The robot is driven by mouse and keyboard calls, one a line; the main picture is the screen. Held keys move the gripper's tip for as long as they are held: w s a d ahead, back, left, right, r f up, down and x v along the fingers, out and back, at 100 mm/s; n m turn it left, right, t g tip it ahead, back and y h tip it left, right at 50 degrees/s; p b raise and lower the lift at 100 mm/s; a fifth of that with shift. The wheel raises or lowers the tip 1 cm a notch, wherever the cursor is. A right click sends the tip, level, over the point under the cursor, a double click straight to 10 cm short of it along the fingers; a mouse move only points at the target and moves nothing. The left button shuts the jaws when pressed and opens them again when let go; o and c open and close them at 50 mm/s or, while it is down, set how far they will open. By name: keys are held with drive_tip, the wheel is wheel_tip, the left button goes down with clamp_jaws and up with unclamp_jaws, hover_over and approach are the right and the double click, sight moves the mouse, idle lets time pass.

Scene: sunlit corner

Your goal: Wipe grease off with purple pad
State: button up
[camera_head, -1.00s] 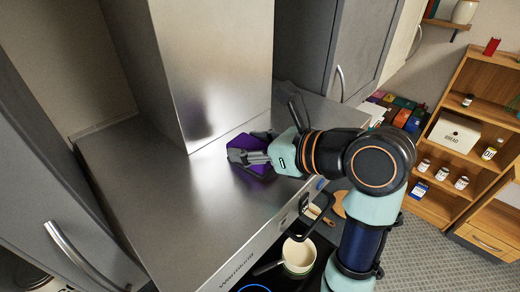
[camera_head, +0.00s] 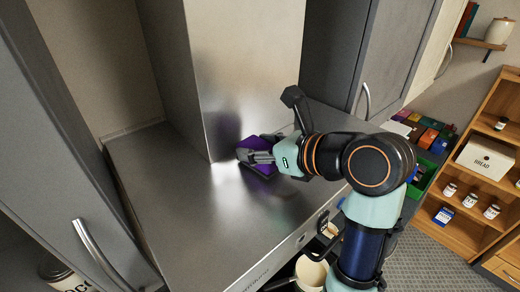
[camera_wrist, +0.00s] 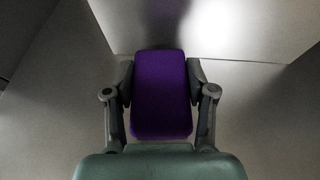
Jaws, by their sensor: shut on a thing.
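The purple pad (camera_head: 259,146) is on the metal top of the range hood (camera_head: 185,215), close to the foot of the upright chimney duct. My gripper (camera_head: 254,158) is shut on the pad. In the wrist view the pad (camera_wrist: 161,95) sits between both fingers of my gripper (camera_wrist: 160,88), with its far end near the chimney face. Whether the pad presses on the metal is hard to tell. A dark patch shows low on the chimney (camera_head: 250,75) near the pad; I cannot tell whether it is grease or a reflection.
Grey cabinets with bar handles stand at the left (camera_head: 60,150) and the back right (camera_head: 340,60) of the hood. A pot (camera_head: 311,272) is below the front edge. A wooden shelf (camera_head: 490,150) with jars and a bread box is at the far right. The hood top at left is clear.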

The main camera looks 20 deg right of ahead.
drive_tip(key=shift+r, duration=2.7)
drive_tip(key=shift+r, duration=1.5)
